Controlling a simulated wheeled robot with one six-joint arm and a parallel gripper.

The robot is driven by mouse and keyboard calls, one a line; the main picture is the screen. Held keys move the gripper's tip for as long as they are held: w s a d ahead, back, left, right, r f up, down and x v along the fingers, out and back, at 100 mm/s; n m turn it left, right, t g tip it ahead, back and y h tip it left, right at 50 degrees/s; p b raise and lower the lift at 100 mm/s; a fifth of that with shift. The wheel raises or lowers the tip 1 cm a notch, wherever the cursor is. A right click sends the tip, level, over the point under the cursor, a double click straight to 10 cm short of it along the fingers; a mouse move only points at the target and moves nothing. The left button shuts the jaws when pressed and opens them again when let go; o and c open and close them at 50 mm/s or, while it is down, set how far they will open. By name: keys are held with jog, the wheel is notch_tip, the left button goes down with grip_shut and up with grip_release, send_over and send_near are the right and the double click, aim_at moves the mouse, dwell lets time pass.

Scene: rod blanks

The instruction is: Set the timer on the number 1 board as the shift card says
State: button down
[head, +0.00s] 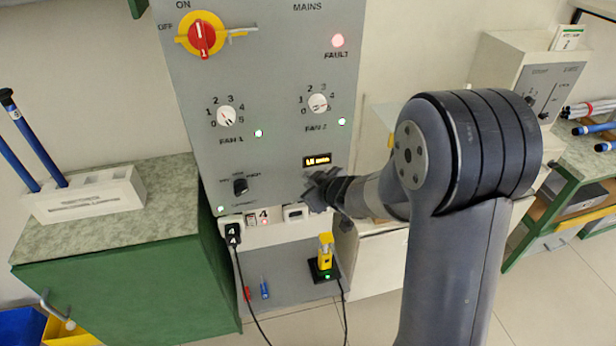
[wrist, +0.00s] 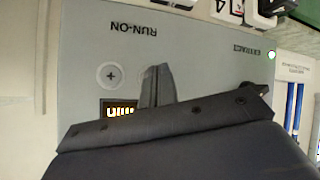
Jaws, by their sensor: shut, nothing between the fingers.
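In the wrist view the panel appears upside down; the display (wrist: 118,108) is partly covered by my gripper. A round "+" button (wrist: 110,75) sits beside it, below the inverted "RUN-ON" label (wrist: 132,28). My gripper (head: 312,188) is shut and empty, just below the display in the head view. Its fingers (wrist: 156,72) are right of the "+" button; contact with the panel cannot be told. No readable shift card shows.
A green cabinet (head: 120,270) stands left. A smaller grey box (head: 545,85) is at right.

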jog(key=shift+w, duration=0.3)
jog(key=shift+w+a+p, duration=0.15)
jog(key=shift+w+p, duration=0.2)
dwell(0.5)
jog(key=shift+s, duration=0.1)
jog(key=shift+s+d, duration=0.2)
jog(key=shift+s, duration=0.5)
jog(key=shift+b, duration=0.3)
jog(key=s, duration=0.2)
jog(key=s+d+b, duration=0.1)
jog(key=s, duration=0.1)
jog(key=shift+s+d, duration=0.2)
jog(key=shift+s, duration=0.2)
jog(key=shift+w, duration=0.1)
